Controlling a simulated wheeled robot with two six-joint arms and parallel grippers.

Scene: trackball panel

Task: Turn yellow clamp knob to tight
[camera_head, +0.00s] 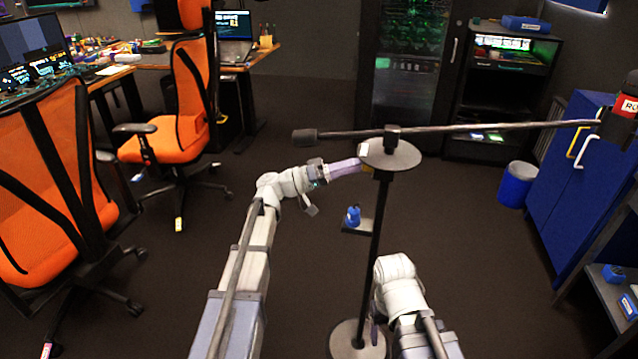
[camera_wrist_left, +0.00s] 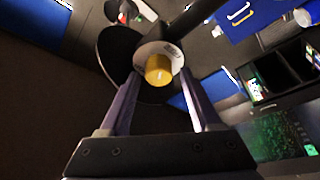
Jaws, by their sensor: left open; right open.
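The yellow clamp knob (camera_wrist_left: 158,69) shows end-on in the left wrist view, with a pale, marked ring (camera_wrist_left: 172,51) behind it. In the head view only a sliver of yellow (camera_head: 367,169) shows below the edge of the stand's round dark disc (camera_head: 392,154). My left gripper (camera_head: 357,166) reaches the stand from the left, just under the disc. In the left wrist view its fingers are open, one on each side of the knob; I cannot tell whether they touch it. My right gripper (camera_head: 376,332) is low, right of the pole, mostly hidden by its own arm.
A long dark boom (camera_head: 480,127) crosses the stand's top, with a red-and-black object (camera_head: 625,100) at its right end. Orange chairs (camera_head: 190,100) stand left, a blue cabinet (camera_head: 580,190) right.

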